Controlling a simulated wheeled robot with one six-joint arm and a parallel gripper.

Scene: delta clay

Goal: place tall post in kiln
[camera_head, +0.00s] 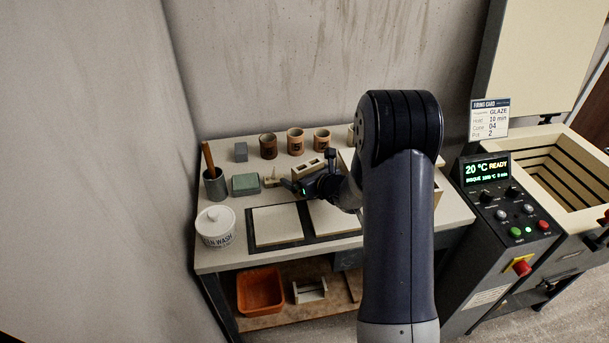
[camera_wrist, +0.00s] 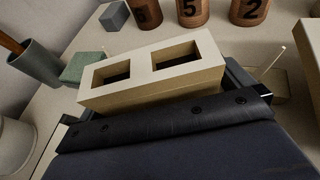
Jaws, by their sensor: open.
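A cream post with two square holes (camera_wrist: 150,73), which looks like the tall post, lies on the worktable and fills the middle of the wrist view. In the head view the post (camera_head: 307,168) shows just behind my gripper (camera_head: 298,183). My gripper is open, with its dark jaws low and on either side of the post. I cannot tell whether they touch it. The kiln (camera_head: 575,168) stands at the right in the head view with its lid raised. Its cream walls show, but its floor is partly hidden.
On the table (camera_head: 230,258) are a green block (camera_head: 246,184), a tool cup (camera_head: 215,186), a white wash tub (camera_head: 215,227), several numbered pots (camera_head: 295,141) and a flat shelf (camera_head: 277,225). The control panel (camera_head: 500,205) stands between table and kiln.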

